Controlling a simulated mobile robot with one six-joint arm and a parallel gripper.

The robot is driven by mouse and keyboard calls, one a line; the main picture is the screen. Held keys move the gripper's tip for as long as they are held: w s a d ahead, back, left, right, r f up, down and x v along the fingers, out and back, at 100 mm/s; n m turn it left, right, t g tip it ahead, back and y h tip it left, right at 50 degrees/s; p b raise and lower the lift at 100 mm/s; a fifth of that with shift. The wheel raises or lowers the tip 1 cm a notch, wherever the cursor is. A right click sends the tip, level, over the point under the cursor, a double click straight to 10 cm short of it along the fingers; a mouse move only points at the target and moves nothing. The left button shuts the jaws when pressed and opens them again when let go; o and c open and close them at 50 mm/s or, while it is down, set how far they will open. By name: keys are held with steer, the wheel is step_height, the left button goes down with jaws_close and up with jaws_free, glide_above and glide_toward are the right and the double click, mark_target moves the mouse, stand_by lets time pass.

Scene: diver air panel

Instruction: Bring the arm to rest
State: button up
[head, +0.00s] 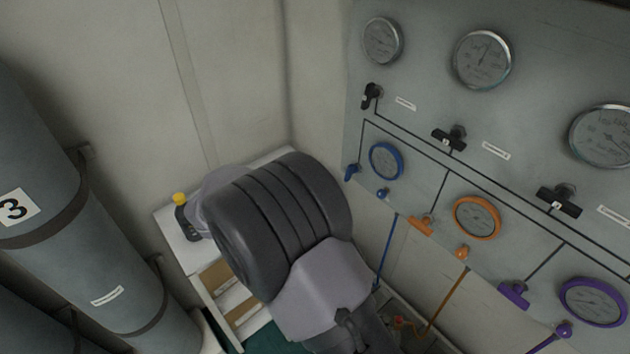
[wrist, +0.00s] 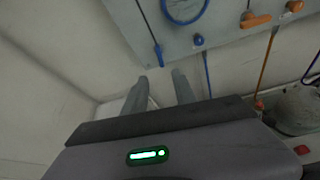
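My gripper (wrist: 161,80) shows in the wrist view with its two grey fingers apart and nothing visible between them. It points toward the wall below the grey air panel (wrist: 130,20). In the head view my arm's dark ridged joint and grey link fill the middle, and the gripper itself is hidden. The panel (head: 415,140) stands at the right there, with round gauges, black valve handles and blue, orange and purple fittings. My arm appears in front of the panel's lower left side; I cannot tell the exact gap.
A white bench (head: 175,240) in the corner, partly hidden by my arm, carries a dark device with a yellow top (head: 181,199). Large grey cylinders, one marked 3 (head: 15,208), stand at the left. Blue (head: 387,250) and orange (head: 447,300) hoses hang below the panel. A rounded grey object (wrist: 298,110) is at the wrist view's right.

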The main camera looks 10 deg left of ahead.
stand_by(0.3)
steer(key=s+d+r+m+g+y+b, duration=0.1)
steer(key=s+d+m+g+b, duration=0.5)
steer(key=d, duration=0.5)
steer(key=s+d+r+m+g+y+b, duration=0.1)
steer(key=s+d+m, duration=0.2)
steer(key=d+m, duration=0.6)
steer(key=s+d+f+m+y+b, duration=0.1)
steer(key=s+d+m+y+b, duration=0.1)
steer(key=s+m, duration=0.6)
steer(key=s+d+f+m+t+y+b, duration=0.1)
steer(key=s+d+f+m+y+b, duration=0.1)
steer(key=s+m+y+b, duration=0.3)
steer(key=s+m, duration=0.3)
steer(key=s, duration=0.3)
steer(key=shift+m+t+y, duration=0.3)
steer(key=shift+o, duration=0.2)
